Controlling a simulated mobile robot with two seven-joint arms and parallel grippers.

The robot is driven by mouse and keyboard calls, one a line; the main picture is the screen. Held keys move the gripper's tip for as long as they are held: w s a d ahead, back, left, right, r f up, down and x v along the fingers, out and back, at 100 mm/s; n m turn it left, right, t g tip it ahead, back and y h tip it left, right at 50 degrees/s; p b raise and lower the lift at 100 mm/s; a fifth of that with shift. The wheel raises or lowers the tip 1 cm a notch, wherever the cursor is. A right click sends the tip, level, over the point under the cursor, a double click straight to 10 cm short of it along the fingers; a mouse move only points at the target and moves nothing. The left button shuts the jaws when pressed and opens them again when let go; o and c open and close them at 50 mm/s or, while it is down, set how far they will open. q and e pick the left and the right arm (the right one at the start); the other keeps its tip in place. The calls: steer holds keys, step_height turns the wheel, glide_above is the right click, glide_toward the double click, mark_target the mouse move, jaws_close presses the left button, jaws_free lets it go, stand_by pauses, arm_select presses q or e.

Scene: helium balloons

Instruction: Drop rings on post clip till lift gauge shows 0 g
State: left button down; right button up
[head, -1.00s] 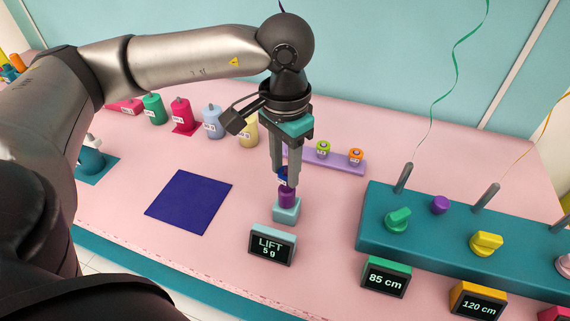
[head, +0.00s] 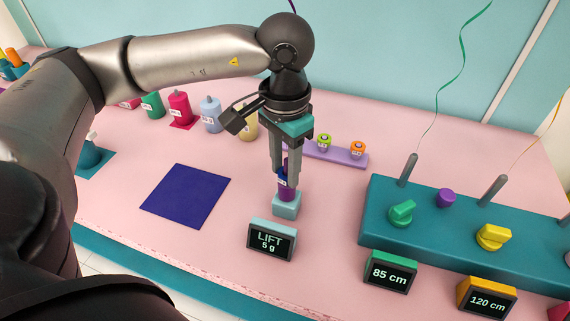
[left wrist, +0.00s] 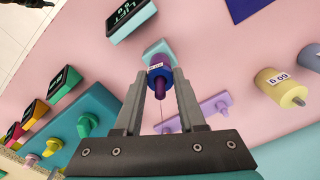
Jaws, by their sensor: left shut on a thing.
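My left gripper (head: 284,177) points straight down and is shut on a dark blue ring (left wrist: 159,73) with a white label. The ring is at the purple post clip (head: 286,194), which stands on a pale teal block (head: 287,209). In the left wrist view the purple post (left wrist: 160,88) passes through the ring between the fingers. The fingers partly hide the ring in the head view. The lift gauge (head: 271,240) in front of the block reads 5 g. A green ring (head: 325,142) and an orange ring (head: 357,148) sit on a lilac rack (head: 340,156). My right gripper is not seen.
A dark blue mat (head: 187,196) lies left of the block, bare. Several labelled weights, including a crimson one (head: 179,109), stand behind. A teal console (head: 378,215) with knobs and grey posts fills the right, with 85 cm (head: 389,274) and 120 cm (head: 487,301) displays before it.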

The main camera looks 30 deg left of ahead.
arm_select(q)
steer(key=shift+f, duration=0.15)
steer(key=shift+c, duration=2.1)
jaws_free()
step_height(320, 180, up, 15)
steer(key=p, duration=0.2)
